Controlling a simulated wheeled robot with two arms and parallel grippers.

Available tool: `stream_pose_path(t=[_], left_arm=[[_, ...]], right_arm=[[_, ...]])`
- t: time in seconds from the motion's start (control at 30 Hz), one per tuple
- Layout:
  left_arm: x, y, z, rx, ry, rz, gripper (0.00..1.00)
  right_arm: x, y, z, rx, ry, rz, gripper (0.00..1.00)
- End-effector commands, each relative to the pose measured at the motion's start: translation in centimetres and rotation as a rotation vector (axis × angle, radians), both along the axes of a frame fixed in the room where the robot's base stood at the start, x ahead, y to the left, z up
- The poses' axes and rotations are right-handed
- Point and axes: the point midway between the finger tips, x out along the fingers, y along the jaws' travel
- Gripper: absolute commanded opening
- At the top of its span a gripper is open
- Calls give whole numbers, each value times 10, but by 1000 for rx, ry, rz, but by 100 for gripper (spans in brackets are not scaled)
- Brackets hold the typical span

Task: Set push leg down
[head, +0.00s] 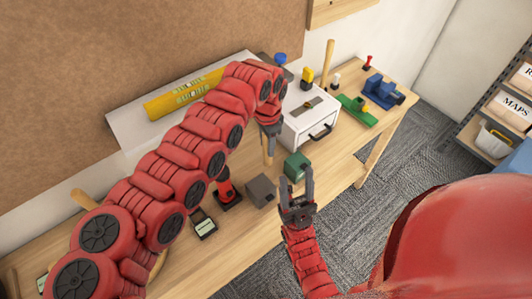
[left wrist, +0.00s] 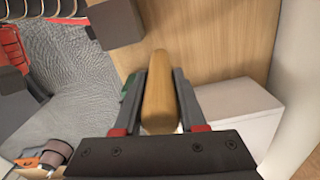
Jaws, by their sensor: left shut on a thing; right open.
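My left gripper (head: 269,138) is shut on a light wooden rod, which I take to be the push leg (head: 267,154). The rod hangs below the jaws over the workbench (head: 236,240); I cannot tell whether its lower end touches the top. In the left wrist view the rounded wooden leg (left wrist: 158,103) sits between the two fingers. My right gripper (head: 297,183) is open and empty, low at the bench's front edge, close to a dark green block (head: 296,166).
A white box with a black handle (head: 310,118) stands right of my left gripper. A grey block (head: 261,190) and a red-and-black tool (head: 228,192) lie to its left. A blue vise (head: 380,92) and a green piece (head: 357,110) are farther right. A yellow level (head: 183,95) is behind.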

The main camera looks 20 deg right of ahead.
Motion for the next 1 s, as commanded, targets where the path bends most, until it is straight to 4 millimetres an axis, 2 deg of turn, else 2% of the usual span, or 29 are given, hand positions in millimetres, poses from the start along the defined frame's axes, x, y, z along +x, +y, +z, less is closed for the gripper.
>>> stream_pose_path(t=[0.03,0.4,0.77,0.8,0.93,1.0], left_arm=[[-1,1,-5,2,4,0,0],[-1,0,-54,2,2,-1,0],[1,0,-61,-1,-1,1,0],[0,0,-60,-1,-1,1,46],[0,0,-59,-1,-1,1,69],[0,0,-59,-1,-1,1,70]], right_arm=[[0,0,9,0,0,0,52],[0,0,23,0,0,0,52],[0,0,17,0,0,0,52],[0,0,18,0,0,0,52],[0,0,19,0,0,0,52],[0,0,19,0,0,0,52]])
